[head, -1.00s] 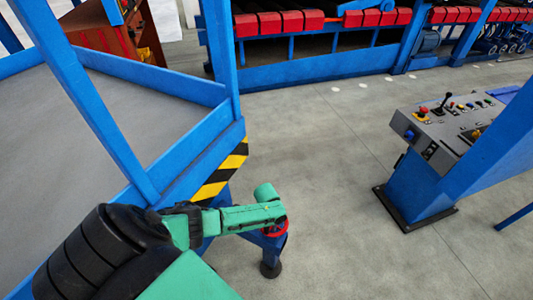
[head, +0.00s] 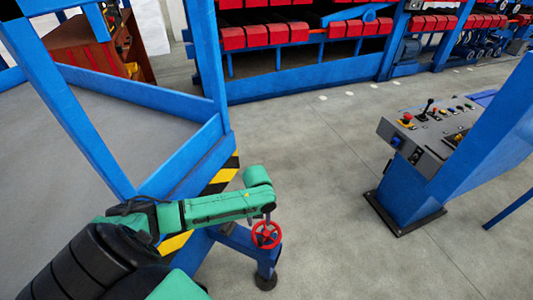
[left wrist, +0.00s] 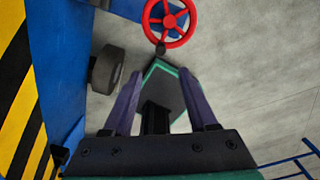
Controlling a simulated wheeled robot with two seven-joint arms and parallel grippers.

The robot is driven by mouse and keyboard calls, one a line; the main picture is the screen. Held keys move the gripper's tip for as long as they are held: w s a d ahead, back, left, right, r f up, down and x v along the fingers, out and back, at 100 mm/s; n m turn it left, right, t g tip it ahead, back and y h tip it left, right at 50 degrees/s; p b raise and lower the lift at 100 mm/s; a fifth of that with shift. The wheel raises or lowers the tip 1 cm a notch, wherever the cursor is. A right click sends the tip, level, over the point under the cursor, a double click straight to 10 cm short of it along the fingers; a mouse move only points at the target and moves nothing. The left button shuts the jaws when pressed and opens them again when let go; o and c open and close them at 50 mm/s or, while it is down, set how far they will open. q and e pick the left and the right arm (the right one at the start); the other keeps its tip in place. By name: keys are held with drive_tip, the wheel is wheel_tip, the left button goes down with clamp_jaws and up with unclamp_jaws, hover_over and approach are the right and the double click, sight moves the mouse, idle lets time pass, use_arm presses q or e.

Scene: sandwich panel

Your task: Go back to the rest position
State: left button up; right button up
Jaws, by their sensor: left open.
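My left arm reaches in from the lower left of the head view. My left gripper is small and partly hidden below the green wrist there; it shows clearly in the left wrist view (left wrist: 163,100), with its two fingers apart and nothing gripped between them. A red handwheel (head: 266,234) sits on a blue post beside the striped corner. In the left wrist view the handwheel (left wrist: 170,20) lies beyond the fingertips, apart from them. My right gripper is not in view.
A blue-framed platform (head: 150,95) with a yellow-black striped edge (head: 222,176) stands close to my left arm. A grey control panel (head: 430,130) on a blue stand is at the right. Open concrete floor (head: 320,180) lies between. A machine with red blocks (head: 290,33) spans the back.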

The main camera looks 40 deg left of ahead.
use_arm(q)
drive_tip(key=s+d+r+n+t+h, duration=0.1)
drive_tip(key=s+d+r+n, duration=0.1)
drive_tip(key=d+n, duration=0.4)
drive_tip(key=s+d+r+n+t+h, duration=0.1)
drive_tip(key=s+d+r+n, duration=0.1)
drive_tip(key=d+n, duration=0.3)
drive_tip(key=s+a+r+n+t+y, duration=0.2)
drive_tip(key=s+a+r+n, duration=0.35)
drive_tip(key=n, duration=1.05)
wheel_tip(320, 180, down, 23)
drive_tip(key=s+g+b, duration=0.2)
drive_tip(key=s+a+f+g+b, duration=0.1)
drive_tip(key=s+a+f+b, duration=0.1)
drive_tip(key=s+f, duration=1.5)
wheel_tip(320, 180, down, 2)
drive_tip(key=shift+s+a+f+m+b, duration=0.2)
drive_tip(key=shift+a+m+b, duration=0.1)
drive_tip(key=shift+a, duration=0.5)
